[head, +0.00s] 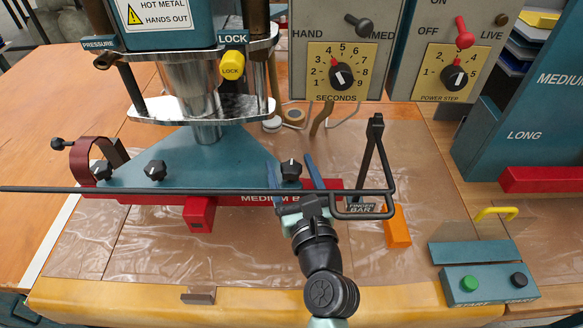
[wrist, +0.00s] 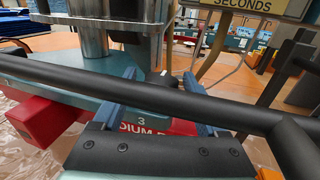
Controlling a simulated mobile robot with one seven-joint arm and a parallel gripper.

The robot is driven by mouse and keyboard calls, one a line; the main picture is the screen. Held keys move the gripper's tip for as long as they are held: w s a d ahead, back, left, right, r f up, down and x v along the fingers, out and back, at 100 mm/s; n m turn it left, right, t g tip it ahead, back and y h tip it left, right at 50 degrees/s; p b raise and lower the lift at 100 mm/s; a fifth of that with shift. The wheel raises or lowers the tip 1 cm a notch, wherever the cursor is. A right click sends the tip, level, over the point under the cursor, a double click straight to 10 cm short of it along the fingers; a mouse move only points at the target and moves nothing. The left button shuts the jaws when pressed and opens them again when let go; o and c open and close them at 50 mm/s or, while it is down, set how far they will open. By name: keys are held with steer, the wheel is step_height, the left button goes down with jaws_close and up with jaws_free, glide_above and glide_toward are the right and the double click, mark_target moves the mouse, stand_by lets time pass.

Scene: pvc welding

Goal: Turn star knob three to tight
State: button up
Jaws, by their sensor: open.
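Star knob three (head: 291,170) is a black knob with a white pointer mark, at the right end of the teal plate (head: 215,165). My gripper (head: 296,180) is open, with its blue fingers around or just beside this knob; I cannot tell whether they touch it. In the wrist view the fingers (wrist: 160,82) point towards the dark knob, which is mostly hidden by the black bar. A label "3" (wrist: 141,121) shows below the bar. Two other black star knobs, left (head: 103,170) and middle (head: 156,170), sit further left on the plate.
The long black finger bar (head: 130,189) crosses in front of the plate and close over my gripper, with its looped frame (head: 388,180) at right. A red bar (head: 230,197), an orange block (head: 397,228) and a start box (head: 488,284) are nearby. The yellow lock knob (head: 231,65) is above.

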jaws_close()
